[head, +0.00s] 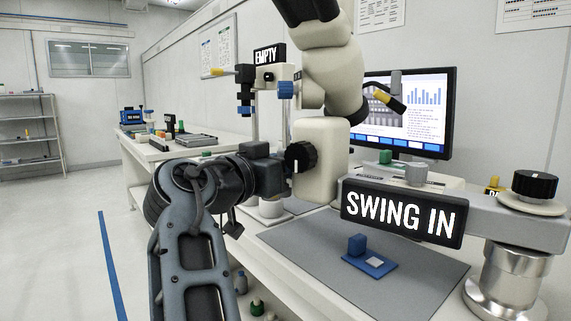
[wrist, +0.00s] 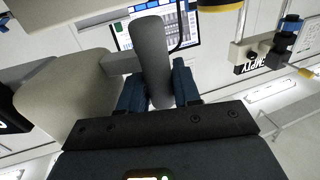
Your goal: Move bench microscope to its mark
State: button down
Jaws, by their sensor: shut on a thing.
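The bench microscope (head: 318,170) has a cream body, a black focus knob and a dark eyepiece end at the top. It is carried on a grey boom arm (head: 480,205) with a "SWING IN" sign (head: 402,213), above the bench. My gripper (head: 283,170) is at the left side of the microscope body. In the wrist view, the blue fingers of my gripper (wrist: 158,92) are shut on a grey rounded handle (wrist: 150,42), beside the cream body (wrist: 65,95). In the head view the handle is hidden behind my gripper. I cannot make out the mark.
A grey mat (head: 300,245) below holds a blue plate with a small block (head: 369,257). A silver post (head: 505,283) carries the boom at right. A monitor (head: 410,110) and a stand with an "EMPTY" sign (head: 269,55) are behind. The floor at left is clear.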

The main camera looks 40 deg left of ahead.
jog(key=shift+f, duration=0.1)
jog(key=c, duration=1.2)
grip_release()
jog(key=s+d, duration=0.1)
jog(key=s, duration=0.6)
jog(key=shift+s+p, duration=0.35)
jog(key=shift+p, duration=0.1)
